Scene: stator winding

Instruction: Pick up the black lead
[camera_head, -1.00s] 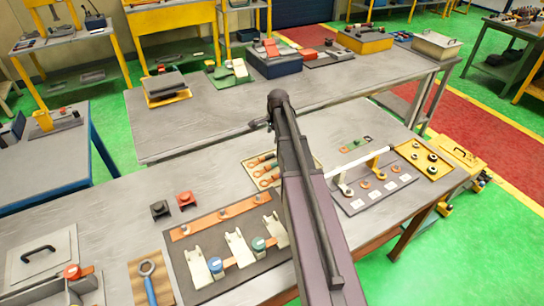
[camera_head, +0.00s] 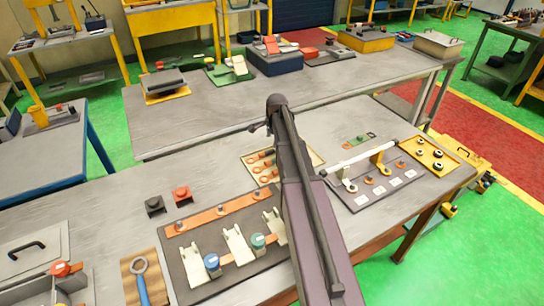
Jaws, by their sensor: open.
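A small black block (camera_head: 155,206) sits on the near workbench, left of centre, beside a similar red block (camera_head: 182,195). The black block may be the end of the black lead; no cable is clear on it. My arm rises through the middle of the picture and covers part of the bench. My gripper cannot be made out; the arm's far end is hidden behind the upper joint.
A dark fixture board (camera_head: 190,285) with cream holders lies in front of the blocks. A wrench (camera_head: 142,280) lies left of it. A parts board (camera_head: 372,202) and a yellow tray (camera_head: 432,145) are at the right. Bare bench (camera_head: 90,205) is left of the blocks.

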